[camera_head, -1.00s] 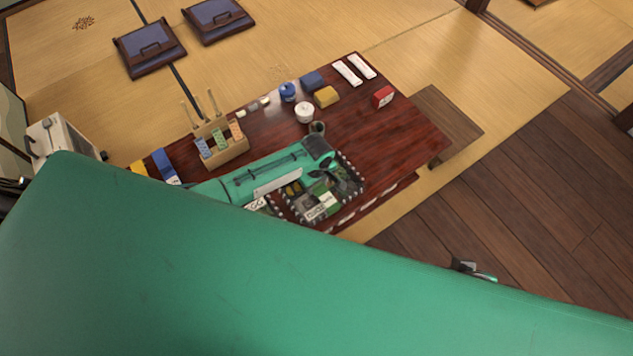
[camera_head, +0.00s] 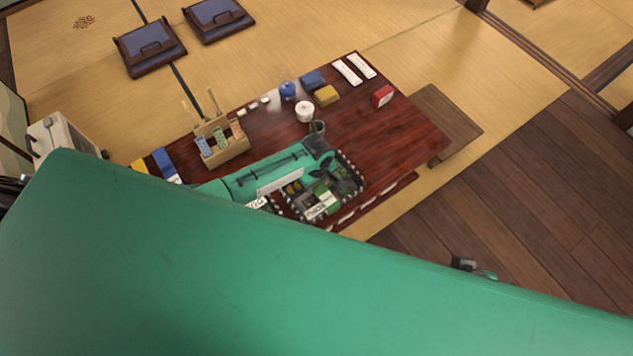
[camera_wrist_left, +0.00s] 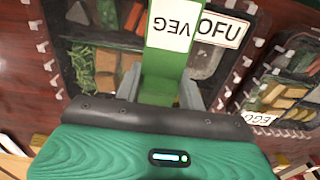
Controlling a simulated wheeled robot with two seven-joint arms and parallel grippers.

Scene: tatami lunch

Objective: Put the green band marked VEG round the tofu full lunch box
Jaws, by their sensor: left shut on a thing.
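The green band marked VEG (camera_wrist_left: 165,60) is between the fingers of my left gripper (camera_wrist_left: 165,92), which is shut on it. The band stands over the tofu lunch box (camera_wrist_left: 115,75) in the left wrist view and covers part of its label, leaving "OFU" readable. I cannot tell whether the band touches the box. In the head view the tofu box (camera_head: 346,184) is at the table's near edge, under my left gripper (camera_head: 329,172), partly hidden by it. My right gripper (camera_head: 465,265) shows only as a small piece beyond my green body; its jaws are unclear.
A box marked EGG (camera_wrist_left: 285,90) stands close beside the tofu box. A wooden rack (camera_head: 228,150) with coloured bands stands behind my left forearm. A white pot (camera_head: 304,112), a dark cup (camera_head: 317,127) and a red-and-white box (camera_head: 383,96) stand farther back. The table's right part is clear.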

